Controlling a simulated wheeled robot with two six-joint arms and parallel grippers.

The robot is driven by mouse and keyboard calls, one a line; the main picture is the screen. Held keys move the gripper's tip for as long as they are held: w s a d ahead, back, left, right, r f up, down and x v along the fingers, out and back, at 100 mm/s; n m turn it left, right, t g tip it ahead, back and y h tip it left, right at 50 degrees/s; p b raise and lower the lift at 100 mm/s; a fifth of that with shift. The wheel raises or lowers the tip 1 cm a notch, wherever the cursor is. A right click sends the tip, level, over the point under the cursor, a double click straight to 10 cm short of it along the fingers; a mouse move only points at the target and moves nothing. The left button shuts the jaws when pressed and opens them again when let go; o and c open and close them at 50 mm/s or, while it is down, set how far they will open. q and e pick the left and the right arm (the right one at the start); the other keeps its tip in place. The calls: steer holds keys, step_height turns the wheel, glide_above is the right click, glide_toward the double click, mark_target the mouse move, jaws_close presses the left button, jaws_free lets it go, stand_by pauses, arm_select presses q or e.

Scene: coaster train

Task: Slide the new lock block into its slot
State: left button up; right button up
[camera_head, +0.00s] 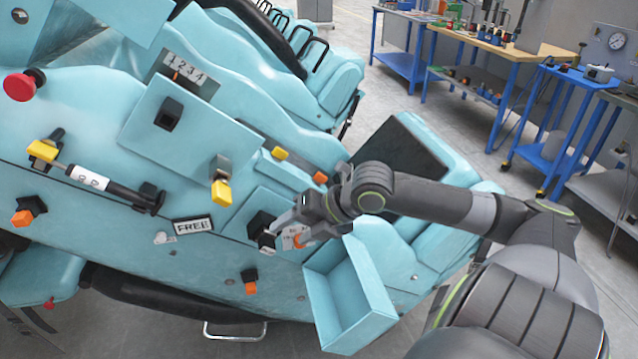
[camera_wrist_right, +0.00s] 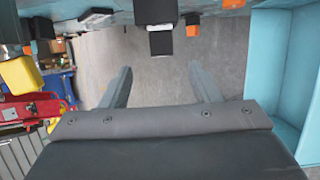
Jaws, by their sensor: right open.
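A black slot housing (camera_head: 262,224) sits on the pale blue side panel of the train. A small dark block (camera_head: 266,242) with a pale end is at the housing's lower side; I cannot tell how far in it sits. In the right wrist view the black housing (camera_wrist_right: 155,12) is at the top centre, with a white-faced piece (camera_wrist_right: 160,42) just below it. My right gripper (camera_head: 284,236) is beside the housing. Its fingers are apart in the right wrist view (camera_wrist_right: 160,78), with nothing between them. The left gripper is not in view.
A pale blue open bin (camera_head: 378,307) hangs right of the slot. Orange (camera_head: 250,288) and yellow (camera_head: 222,192) blocks stick out nearby. A FREE plate (camera_head: 193,226) and a red button (camera_head: 19,87) are on the panel. Workbenches (camera_head: 497,49) stand at the back right.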

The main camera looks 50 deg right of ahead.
steer(key=p+v, duration=0.5)
steer(key=v, duration=0.1)
steer(key=shift+s+r, duration=0.15)
steer(key=shift+r, duration=0.1)
stand_by(0.8)
